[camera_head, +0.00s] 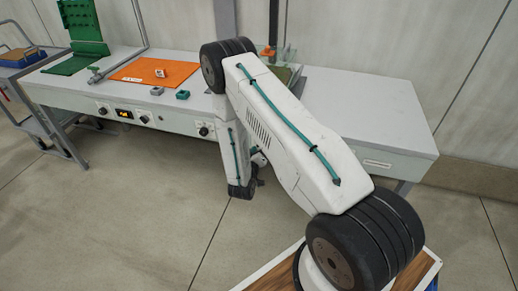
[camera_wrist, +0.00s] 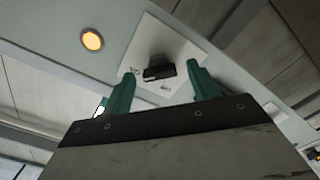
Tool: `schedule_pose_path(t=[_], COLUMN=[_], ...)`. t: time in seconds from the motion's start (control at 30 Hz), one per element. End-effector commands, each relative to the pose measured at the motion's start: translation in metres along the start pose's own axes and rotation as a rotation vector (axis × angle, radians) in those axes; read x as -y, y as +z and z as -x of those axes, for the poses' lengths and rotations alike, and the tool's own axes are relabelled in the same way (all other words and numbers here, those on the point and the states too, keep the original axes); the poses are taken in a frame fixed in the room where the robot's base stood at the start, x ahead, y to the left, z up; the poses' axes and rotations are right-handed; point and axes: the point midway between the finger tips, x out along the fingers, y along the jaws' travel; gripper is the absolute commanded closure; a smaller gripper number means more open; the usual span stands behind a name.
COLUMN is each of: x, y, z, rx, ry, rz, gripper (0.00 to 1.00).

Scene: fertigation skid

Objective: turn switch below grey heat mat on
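In the wrist view a black switch knob (camera_wrist: 160,68) sits on a white plate (camera_wrist: 190,38) with small markings on a pale panel. My gripper (camera_wrist: 160,73) is open, with its green fingers apart on either side of the knob. I cannot tell whether they touch it. In the head view my arm hides this switch and most of the gripper, which is low by the bench front. I cannot make out a grey heat mat; my arm covers part of the bench top.
An amber round light (camera_wrist: 92,39) glows beside the plate. A cart (camera_head: 22,57) stands left.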

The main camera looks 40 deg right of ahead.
Motion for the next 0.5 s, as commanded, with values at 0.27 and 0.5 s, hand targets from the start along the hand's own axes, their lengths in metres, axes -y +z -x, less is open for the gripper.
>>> schedule_pose_path(t=[0.27, 0.5], x=[0.001, 0.001], y=[-0.001, -0.001], z=[0.008, 0.049], rx=[-0.002, -0.003], ry=[-0.001, -0.004], rz=[0.000, 0.002], gripper=[0.40, 0.40])
